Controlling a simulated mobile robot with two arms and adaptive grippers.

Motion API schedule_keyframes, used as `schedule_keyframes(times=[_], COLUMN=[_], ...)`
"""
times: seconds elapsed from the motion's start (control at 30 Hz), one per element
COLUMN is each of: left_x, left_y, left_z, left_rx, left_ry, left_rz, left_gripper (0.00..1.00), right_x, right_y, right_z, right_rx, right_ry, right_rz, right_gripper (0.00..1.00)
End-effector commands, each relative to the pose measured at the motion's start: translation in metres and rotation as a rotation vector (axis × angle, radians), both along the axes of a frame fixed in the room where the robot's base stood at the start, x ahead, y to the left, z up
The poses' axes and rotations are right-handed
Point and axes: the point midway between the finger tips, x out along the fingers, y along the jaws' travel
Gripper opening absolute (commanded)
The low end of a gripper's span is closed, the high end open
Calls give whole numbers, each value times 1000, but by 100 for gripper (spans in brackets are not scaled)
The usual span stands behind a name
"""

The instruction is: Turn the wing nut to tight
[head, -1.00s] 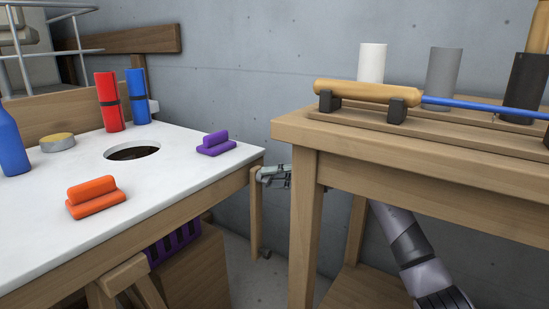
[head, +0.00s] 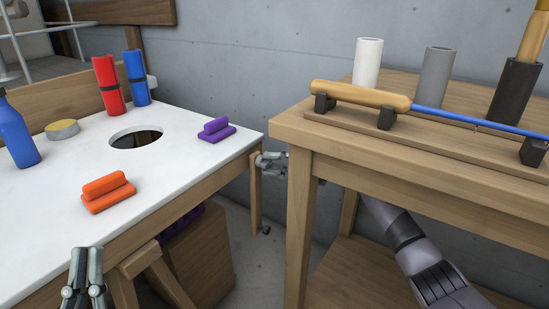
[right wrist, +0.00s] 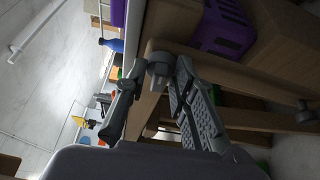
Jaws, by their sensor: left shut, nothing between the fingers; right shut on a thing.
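The wing nut (right wrist: 158,69) is a grey knob in the right wrist view, beside a wooden leg of the white-topped table. My right gripper (right wrist: 161,74) has its fingertips on either side of it and is shut on it. In the head view my right gripper (head: 262,163) is just below the near right corner of the white table, in the gap before the wooden bench. There its fingers hide most of the nut, and I cannot read how tight it is. My left gripper (head: 87,256) is shut and empty at the lower left, in front of the white table.
The wooden bench (head: 400,165) stands close on the right, above my right arm. The gap between them is narrow.

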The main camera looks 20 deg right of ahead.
Motion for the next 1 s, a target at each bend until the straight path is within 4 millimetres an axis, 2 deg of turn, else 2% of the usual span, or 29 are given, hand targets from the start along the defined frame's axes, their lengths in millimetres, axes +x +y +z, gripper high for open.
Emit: schedule_keyframes(times=[0.3,0.73,0.77,0.87,1.0], left_x=[16,17,17,18,17], left_y=[-2,-2,-2,-2,-2], left_z=[-18,-21,-21,-21,-21], left_rx=[38,42,42,42,42], left_ry=[129,142,142,142,142], left_rz=[7,8,8,8,8], left_gripper=[0,0,0,0,0], right_x=[0,0,0,0,0], right_y=[1,1,1,1,1], right_z=[-1,-2,-2,-2,-1], right_rx=[36,39,39,39,40], right_ry=[31,33,33,33,31], right_rz=[-1,0,0,0,0], right_gripper=[0,0,25,32,32])
